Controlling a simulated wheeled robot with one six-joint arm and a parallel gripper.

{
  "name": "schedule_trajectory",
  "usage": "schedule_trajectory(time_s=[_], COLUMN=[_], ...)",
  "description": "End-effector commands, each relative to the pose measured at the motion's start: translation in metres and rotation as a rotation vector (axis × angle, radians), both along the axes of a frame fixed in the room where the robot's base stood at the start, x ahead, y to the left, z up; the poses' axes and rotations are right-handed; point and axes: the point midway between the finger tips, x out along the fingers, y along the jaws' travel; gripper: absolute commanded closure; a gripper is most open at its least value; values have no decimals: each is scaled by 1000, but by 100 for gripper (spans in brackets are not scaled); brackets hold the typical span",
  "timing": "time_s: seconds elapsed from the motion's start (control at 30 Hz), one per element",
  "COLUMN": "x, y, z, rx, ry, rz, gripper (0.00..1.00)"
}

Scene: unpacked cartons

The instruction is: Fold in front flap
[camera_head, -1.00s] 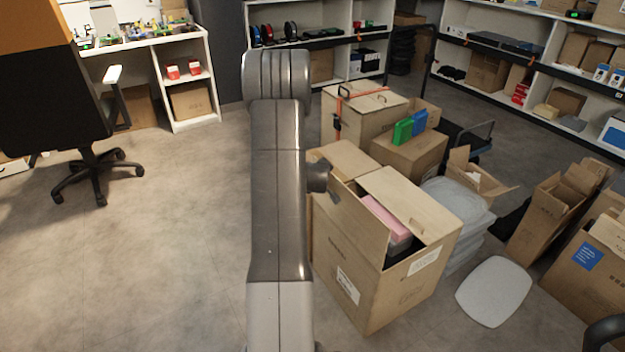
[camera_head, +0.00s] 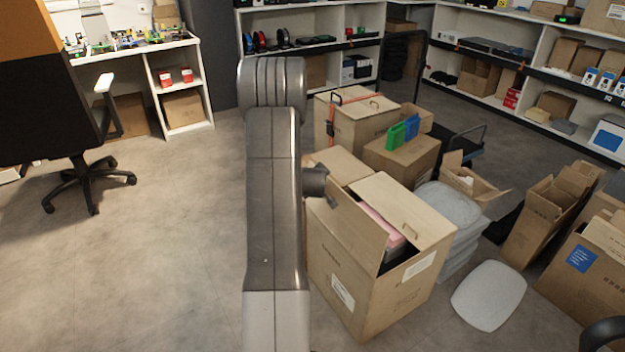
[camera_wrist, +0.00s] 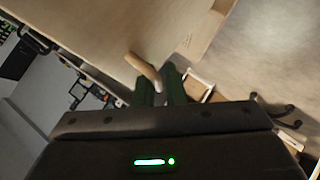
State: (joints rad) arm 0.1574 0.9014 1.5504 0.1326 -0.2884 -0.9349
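The open carton (camera_head: 333,268) stands on the floor right of my arm, with white labels on its sides. One flap (camera_head: 357,225) stands slanted up along its near left edge. Another flap with a handle slot (camera_head: 405,208) lies sloped over the right part of the opening, and a further flap (camera_head: 341,164) extends at the back. A pink item (camera_head: 382,222) shows inside. My gripper (camera_head: 332,202) is beside the slanted flap, partly hidden by my arm. In the wrist view the two dark green fingers (camera_wrist: 160,91) have a narrow gap, with a tan strip reaching toward it; contact is unclear.
Cartons with green and blue boxes (camera_head: 404,157) stand behind. White stacked bins (camera_head: 452,225) and a white lid (camera_head: 489,296) lie to the right, near more open cartons (camera_head: 545,218). An office chair (camera_head: 88,183) stands left.

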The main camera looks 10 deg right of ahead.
Motion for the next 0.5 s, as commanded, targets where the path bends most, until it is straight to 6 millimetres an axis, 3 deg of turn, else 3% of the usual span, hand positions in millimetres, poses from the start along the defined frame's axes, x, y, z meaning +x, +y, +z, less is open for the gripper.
schedule_trajectory(time_s=[0.23, 0.5], x=[-10, -59], y=[1, 12], z=[16, 47], rx=[-5, -3], ry=[-13, -7], rz=[1, 0], gripper=[83, 83])
